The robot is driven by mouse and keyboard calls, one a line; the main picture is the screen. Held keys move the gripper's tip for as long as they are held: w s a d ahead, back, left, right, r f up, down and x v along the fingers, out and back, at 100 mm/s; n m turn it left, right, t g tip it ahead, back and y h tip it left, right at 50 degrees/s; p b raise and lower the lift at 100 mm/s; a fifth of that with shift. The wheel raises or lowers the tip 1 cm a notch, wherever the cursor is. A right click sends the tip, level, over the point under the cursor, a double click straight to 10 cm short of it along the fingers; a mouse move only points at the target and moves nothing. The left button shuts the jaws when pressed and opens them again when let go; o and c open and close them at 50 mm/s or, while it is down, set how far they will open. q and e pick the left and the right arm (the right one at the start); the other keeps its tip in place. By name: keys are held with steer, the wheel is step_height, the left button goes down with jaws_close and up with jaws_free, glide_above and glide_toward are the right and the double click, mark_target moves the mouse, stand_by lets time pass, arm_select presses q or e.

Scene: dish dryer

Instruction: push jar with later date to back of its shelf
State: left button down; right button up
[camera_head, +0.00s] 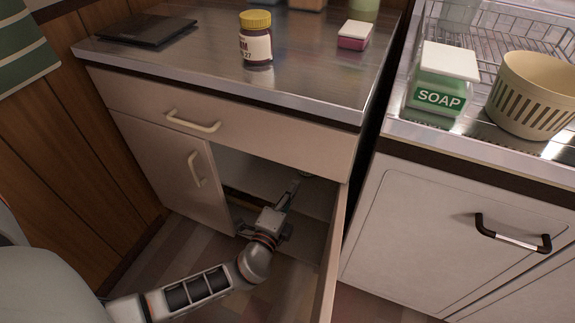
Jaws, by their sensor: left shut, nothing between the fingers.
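A dark jar (256,46) with a yellow lid and a white label stands upright on the steel countertop; its label shows partial letters and "27". Below, the base cabinet is open on its right side, and a pale shelf (312,203) shows inside. My left gripper (294,185) reaches into this opening, shut and apparently empty, its tips partly in shadow. I cannot make out any jar inside the cabinet; the arm, the drawer front and the shadow hide much of the inside. My right gripper is out of view.
The open cabinet door (334,255) stands close to the right of my left arm. The closed left door (172,170) and drawer (225,128) border the opening. A dark flat slab (148,30), a pink-and-white box (355,35), a soap container (444,80) and a cream basket (533,95) stand above.

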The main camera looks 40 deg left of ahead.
mark_target(301, 174)
arm_select(q)
steer(key=x, duration=0.5)
steer(key=shift+f, duration=0.1)
steer(key=shift+w+a+b, duration=0.15)
steer(key=shift+w+b, duration=0.15)
steer(key=shift+w, duration=0.2)
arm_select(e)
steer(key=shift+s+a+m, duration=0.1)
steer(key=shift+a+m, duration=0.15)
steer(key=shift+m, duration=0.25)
